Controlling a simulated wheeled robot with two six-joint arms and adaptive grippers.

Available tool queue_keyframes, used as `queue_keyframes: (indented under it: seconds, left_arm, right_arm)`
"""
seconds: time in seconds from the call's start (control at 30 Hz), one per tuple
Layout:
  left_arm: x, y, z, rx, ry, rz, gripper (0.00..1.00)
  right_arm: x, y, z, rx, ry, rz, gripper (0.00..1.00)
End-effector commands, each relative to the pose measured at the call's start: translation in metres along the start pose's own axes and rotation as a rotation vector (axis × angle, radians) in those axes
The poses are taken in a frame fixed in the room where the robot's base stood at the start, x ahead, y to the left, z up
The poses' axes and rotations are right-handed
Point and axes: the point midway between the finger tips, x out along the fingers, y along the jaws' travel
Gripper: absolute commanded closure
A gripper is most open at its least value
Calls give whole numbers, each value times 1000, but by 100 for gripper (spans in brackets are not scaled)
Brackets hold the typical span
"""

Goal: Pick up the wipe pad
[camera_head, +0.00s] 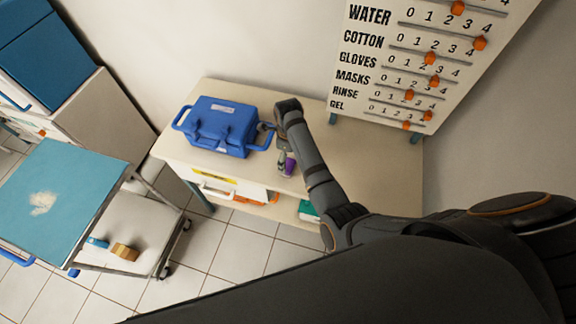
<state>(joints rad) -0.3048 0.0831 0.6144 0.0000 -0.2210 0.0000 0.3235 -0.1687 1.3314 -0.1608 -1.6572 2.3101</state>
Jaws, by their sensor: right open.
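My right arm reaches in from the right over the cream counter (367,160). My right gripper (283,161) points down at the counter, just right of the blue case, and is open. A small purple item (290,166) shows right beside its fingertips. It may be the wipe pad, but it is too small and partly hidden to be sure. I cannot tell whether the fingers touch it. My left gripper is not in view.
The blue case (222,125) with side handles stands left of my gripper. A teal-topped cart (75,190) at left bears a pale smear (42,203); a tan block (125,251) lies on its lower shelf. A slider board (420,60) stands behind. The counter's right part is clear.

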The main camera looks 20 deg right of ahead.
Motion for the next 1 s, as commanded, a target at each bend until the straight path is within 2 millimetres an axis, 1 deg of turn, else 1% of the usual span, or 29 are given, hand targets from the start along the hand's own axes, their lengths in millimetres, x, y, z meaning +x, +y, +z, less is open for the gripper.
queue_keyframes:
  seconds: [0.07,0.13,0.2,0.33,0.43,0.57,0.6,0.9,1.0]
  left_arm:
    - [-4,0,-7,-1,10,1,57]
    - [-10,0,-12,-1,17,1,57]
    - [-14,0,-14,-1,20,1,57]
    - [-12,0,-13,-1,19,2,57]
    - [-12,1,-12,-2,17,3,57]
    - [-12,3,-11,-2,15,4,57]
    - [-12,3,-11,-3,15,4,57]
    - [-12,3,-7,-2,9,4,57]
    - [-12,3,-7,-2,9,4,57]
  right_arm:
    - [5,1,-1,-1,3,3,11]
    - [15,3,-1,-1,4,4,11]
    - [28,5,-1,0,5,4,11]
    - [48,4,-1,0,2,3,11]
    - [52,4,0,0,0,1,11]
    - [52,4,0,0,0,1,11]
    - [52,4,0,0,0,1,13]
    - [52,4,0,0,0,1,53]
    - [52,4,0,0,0,1,65]
